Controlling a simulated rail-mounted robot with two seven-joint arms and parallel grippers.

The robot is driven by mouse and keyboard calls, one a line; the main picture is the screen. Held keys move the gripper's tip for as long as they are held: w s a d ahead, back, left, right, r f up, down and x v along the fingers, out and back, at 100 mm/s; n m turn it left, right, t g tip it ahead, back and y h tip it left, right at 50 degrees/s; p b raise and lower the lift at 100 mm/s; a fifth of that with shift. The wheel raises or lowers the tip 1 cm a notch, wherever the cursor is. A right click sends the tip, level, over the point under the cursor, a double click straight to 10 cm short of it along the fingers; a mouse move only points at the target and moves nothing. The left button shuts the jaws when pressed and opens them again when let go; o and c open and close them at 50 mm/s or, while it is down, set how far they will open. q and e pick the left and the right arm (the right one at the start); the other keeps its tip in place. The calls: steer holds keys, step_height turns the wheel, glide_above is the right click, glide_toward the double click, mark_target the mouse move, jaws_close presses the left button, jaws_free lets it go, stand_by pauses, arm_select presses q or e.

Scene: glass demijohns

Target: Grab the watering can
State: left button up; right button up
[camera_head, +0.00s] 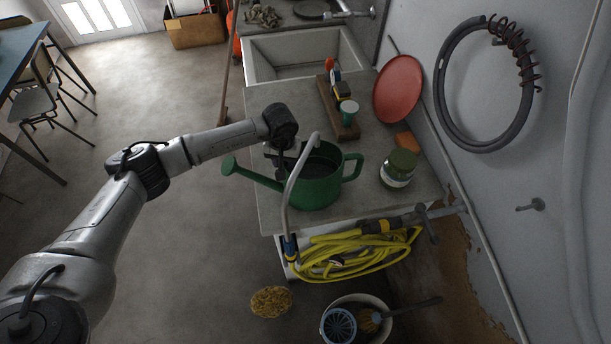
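The green watering can (318,192) stands upright on the grey worktop. Its long spout points left and its side handle is on the right. My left gripper (283,161) reaches in from the left, with its dark fingers at the can's left rim, above the base of the spout. I cannot tell whether they touch the can or how far apart they are. A pale curved tube (290,195) passes in front of the can and hides part of it. My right gripper is not in view.
A green jar (398,169) stands right of the can. Behind are a wooden board (340,118) with small items, a red disc (398,89) and a sink (304,54). A yellow hose (345,258) hangs coiled below the worktop's front. A bucket (376,302) stands on the floor.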

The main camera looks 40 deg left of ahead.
arm_select(q)
jaws_close()
stand_by(0.4)
stand_by(0.8)
